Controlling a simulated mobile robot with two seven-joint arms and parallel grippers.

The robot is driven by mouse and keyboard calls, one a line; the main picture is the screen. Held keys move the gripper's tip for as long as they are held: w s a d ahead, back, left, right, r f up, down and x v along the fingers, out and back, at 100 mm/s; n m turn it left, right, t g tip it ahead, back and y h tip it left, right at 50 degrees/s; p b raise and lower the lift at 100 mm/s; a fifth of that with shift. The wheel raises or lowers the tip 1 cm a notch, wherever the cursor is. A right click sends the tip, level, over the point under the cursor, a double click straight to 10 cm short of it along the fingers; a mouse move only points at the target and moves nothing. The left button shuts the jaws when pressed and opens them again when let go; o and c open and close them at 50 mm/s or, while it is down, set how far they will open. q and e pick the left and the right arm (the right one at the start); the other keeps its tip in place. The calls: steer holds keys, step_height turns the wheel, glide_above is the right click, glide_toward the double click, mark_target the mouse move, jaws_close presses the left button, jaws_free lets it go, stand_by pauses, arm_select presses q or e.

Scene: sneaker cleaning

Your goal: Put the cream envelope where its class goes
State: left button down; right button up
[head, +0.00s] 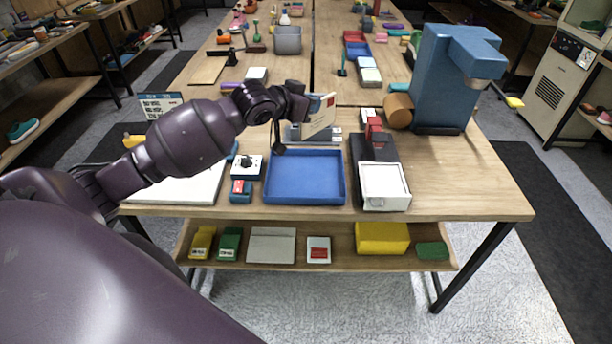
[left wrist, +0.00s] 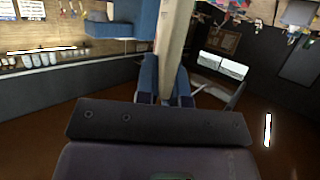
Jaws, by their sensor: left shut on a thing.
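The cream envelope (head: 319,120) is upright in the air above the table, just beyond the back edge of the blue tray. Red and blue marks show at its upper right. My left gripper (head: 309,106) is shut on it. In the left wrist view the envelope (left wrist: 168,35) stands nearly edge-on between the two fingers (left wrist: 166,82). The blue tray (head: 305,178) lies empty on the front of the table. A small sign (head: 160,104) with a blue header stands at the table's left; its text is too small to read. My right gripper is not in view.
A dark device with a white-topped box (head: 384,186) stands right of the tray. A large blue machine (head: 446,85) stands at the back right. A white board (head: 180,185) and a dial box (head: 246,166) are at left. The table's front right is clear.

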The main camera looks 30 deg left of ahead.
arm_select(q)
step_height(320, 180, down, 20)
steer(key=shift+r, duration=0.1)
stand_by(0.5)
steer(key=c, duration=1.2)
jaws_free()
steer(key=shift+c, duration=0.2)
steer(key=v, duration=1.2)
steer(key=s+d+f+y, duration=0.1)
steer(key=s+d+f, duration=0.2)
steer(key=s, duration=0.3)
steer(key=s+d+f+n+g+y, duration=0.1)
steer(key=s+d+f, duration=0.2)
steer(key=s+f, duration=0.3)
steer(key=s+d+f+y, duration=0.1)
steer(key=s+d+f, duration=0.3)
steer(key=s, duration=0.3)
steer(key=shift+d+f+n+g, duration=0.15)
steer(key=shift+f+n+g, duration=0.15)
steer(key=shift+f+n, duration=0.1)
